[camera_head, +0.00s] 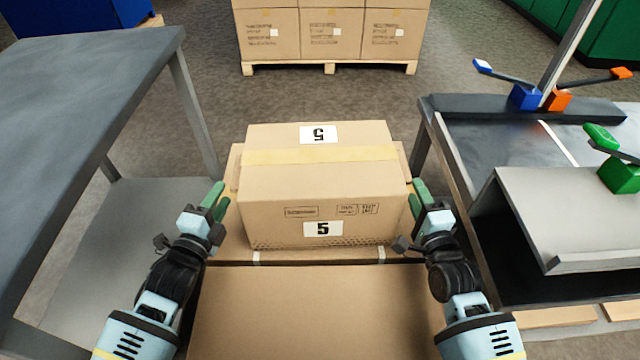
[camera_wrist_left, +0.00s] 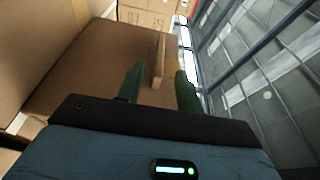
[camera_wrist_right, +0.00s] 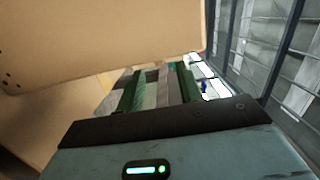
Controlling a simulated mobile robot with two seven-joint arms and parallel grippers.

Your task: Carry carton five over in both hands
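Carton five (camera_head: 318,190) is a brown taped box with a white "5" label on its top and front. It appears to rest on brown cardboard below, between my two grippers. My left gripper (camera_head: 216,199) is at its left side, with green fingers apart and nothing clearly held. The left wrist view shows these fingers (camera_wrist_left: 158,88) spread beside brown cardboard. My right gripper (camera_head: 418,204) is at the right side, also with fingers apart. In the right wrist view its fingers (camera_wrist_right: 160,88) are below the carton's face (camera_wrist_right: 100,40). Whether either gripper touches the carton is unclear.
Another brown carton (camera_head: 315,310) lies in front. A grey table (camera_head: 80,80) stands left. On the right is a workbench (camera_head: 480,130) with a metal cover (camera_head: 570,225) and blue, orange and green handled tools. Stacked cartons on a pallet (camera_head: 330,68) stand behind, with open floor between.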

